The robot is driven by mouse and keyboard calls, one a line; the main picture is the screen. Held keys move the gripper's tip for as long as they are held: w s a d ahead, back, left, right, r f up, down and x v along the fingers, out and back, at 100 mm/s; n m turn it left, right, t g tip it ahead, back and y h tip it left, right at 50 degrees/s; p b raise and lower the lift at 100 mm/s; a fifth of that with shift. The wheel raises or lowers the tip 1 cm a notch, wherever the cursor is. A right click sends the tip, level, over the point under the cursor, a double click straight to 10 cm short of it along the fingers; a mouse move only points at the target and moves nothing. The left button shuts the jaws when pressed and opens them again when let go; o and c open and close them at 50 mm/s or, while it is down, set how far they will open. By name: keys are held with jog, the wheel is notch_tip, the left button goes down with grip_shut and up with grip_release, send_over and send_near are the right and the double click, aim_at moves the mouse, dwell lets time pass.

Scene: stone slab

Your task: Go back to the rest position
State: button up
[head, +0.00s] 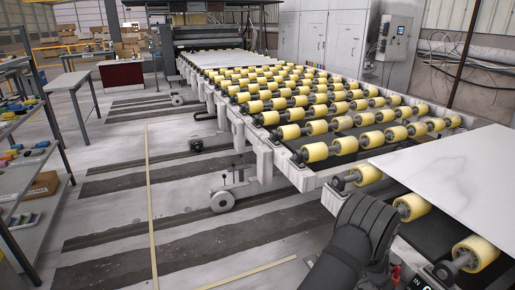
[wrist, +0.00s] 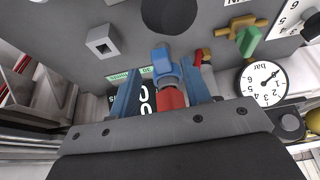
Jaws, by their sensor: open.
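My gripper (wrist: 162,84) shows in the wrist view with two blue fingers spread apart. Between and just beyond them is a small valve with a blue handle (wrist: 164,66) and a red part (wrist: 172,98) below it. I cannot tell whether the fingers touch it. In the head view my dark arm rises at the bottom right, and my gripper is out of sight there. A pale stone slab (head: 450,170) lies flat on the rollers, right of my arm.
A grey panel (wrist: 210,60) fills the wrist view, with a pressure gauge (wrist: 262,84), a green and yellow handle (wrist: 245,36), a dark knob (wrist: 168,12) and a square socket (wrist: 103,40). A roller conveyor (head: 290,110) runs back. Shelves (head: 30,170) stand left; the floor (head: 185,225) between is mostly open.

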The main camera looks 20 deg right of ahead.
jog(key=v, duration=1.1)
jog(key=shift+a+r, duration=0.25)
jog(key=shift+r, duration=0.1)
jog(key=o, duration=1.2)
jog(key=shift+o, duration=0.2)
jog(key=w+a+f+t+h, duration=0.25)
jog(key=w+f, duration=0.35)
jog(key=w, duration=0.3)
jog(key=w+a+f+t+h, duration=0.25)
jog(key=w+f+t, duration=0.2)
jog(key=w, duration=0.45)
jog(key=s+a+f+g+h, duration=0.3)
jog(key=s+a+g+h, duration=0.15)
jog(key=s, duration=0.45)
jog(key=s+a+f+g+h, duration=0.35)
jog(key=s+a, duration=0.25)
jog(key=s, duration=0.3)
jog(key=shift+t+h, duration=0.3)
jog(key=shift+t, duration=0.2)
jog(key=d, duration=0.9)
jog(key=shift+s+d+r, duration=0.1)
jog(key=shift+d+r, duration=0.25)
